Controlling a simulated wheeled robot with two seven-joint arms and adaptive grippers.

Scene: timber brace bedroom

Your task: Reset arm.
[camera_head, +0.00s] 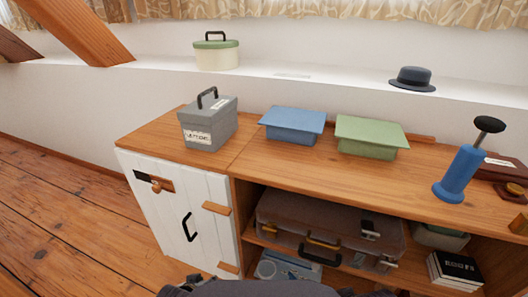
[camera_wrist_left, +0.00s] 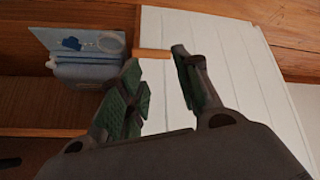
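My left gripper (camera_wrist_left: 157,62) shows in the left wrist view with its two green-padded fingers apart and nothing between them. It points at the white cabinet door (camera_wrist_left: 220,65), and a small wooden strip (camera_wrist_left: 153,54) on the door shows just beyond the fingertips. In the head view, a dark part of my own body or arm (camera_head: 265,288) reaches in at the bottom edge; I cannot make out fingers there. My right gripper is in neither view.
The white door (camera_head: 178,205) is shut, with a black handle (camera_head: 188,227). A wooden top bears a grey box (camera_head: 208,125), blue box (camera_head: 293,124), green box (camera_head: 370,136) and blue pump (camera_head: 458,175). A brown suitcase (camera_head: 330,228) fills the upper shelf. Floor (camera_head: 60,200) at left is clear.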

